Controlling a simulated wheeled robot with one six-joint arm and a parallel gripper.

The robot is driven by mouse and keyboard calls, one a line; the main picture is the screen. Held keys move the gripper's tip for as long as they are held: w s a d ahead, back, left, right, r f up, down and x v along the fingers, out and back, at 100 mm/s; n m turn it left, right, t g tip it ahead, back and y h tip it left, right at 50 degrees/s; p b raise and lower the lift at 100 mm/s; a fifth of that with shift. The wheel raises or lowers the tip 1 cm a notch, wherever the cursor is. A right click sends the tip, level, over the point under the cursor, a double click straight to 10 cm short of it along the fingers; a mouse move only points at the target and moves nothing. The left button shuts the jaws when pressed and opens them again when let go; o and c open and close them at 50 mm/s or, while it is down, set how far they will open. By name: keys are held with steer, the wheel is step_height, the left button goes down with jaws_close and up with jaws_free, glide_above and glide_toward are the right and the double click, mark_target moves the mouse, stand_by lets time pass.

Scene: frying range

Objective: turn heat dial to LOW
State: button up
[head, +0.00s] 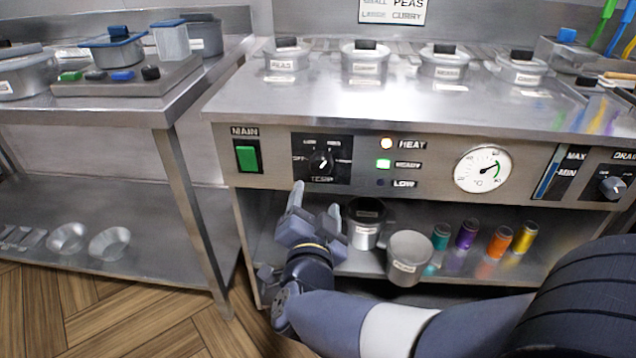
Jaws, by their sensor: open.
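The heat dial (321,163) is a round black knob on a black plate marked TEMP, on the front panel of the steel range. Small white position labels sit around it. They are too small to read surely, and I cannot tell which one the knob's white mark points at. My gripper (316,201) is below the dial plate, in front of the open shelf. Its two fingers are spread apart with nothing between them, pointing up toward the panel. They appear apart from the dial, which is in full view.
A green MAIN switch (246,156) is left of the dial. A gauge (483,169) is further right. Metal pots (408,258) stand on the shelf.

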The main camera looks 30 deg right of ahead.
mark_target(321, 168)
steer(key=b+x, duration=0.3)
steer(key=x, duration=0.7)
steer(key=shift+w+d, duration=0.25)
steer(key=shift+c, duration=0.4)
steer(key=c, duration=0.9)
